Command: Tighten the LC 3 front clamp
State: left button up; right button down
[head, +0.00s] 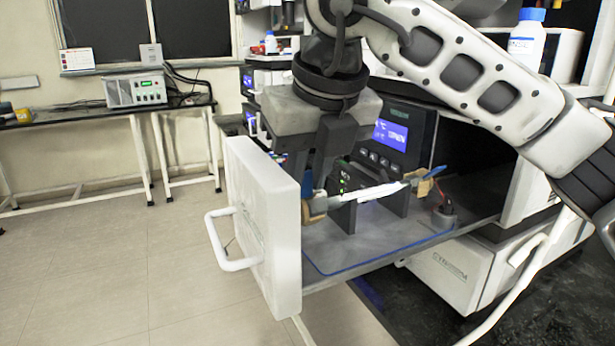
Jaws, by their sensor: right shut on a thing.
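The LC 3 front clamp (314,206) is a tan fitting with a blue part, at the front end of a thin white column (365,194) in a pulled-out drawer (390,238). The column lies across dark supports, and a similar tan rear clamp (426,186) sits at its far end. My right gripper (316,180) comes down from above, just behind the white drawer front (262,225). It is shut on the front clamp, and its fingers hide part of it. I cannot tell how tight the clamp is. My left gripper is not in view.
The drawer front with its white handle (232,240) stands close on the left of the gripper. A dark panel with a blue screen (390,134) is behind. A white-and-blue bottle (526,40) stands at upper right. The floor at left is clear.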

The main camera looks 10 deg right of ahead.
jog(key=c, duration=1.3)
grip_release()
jog(key=shift+r, duration=0.1)
jog(key=p+v, duration=0.1)
jog(key=v, duration=1.5)
jog(key=shift+d+p, duration=0.1)
jog(key=shift+p, duration=0.3)
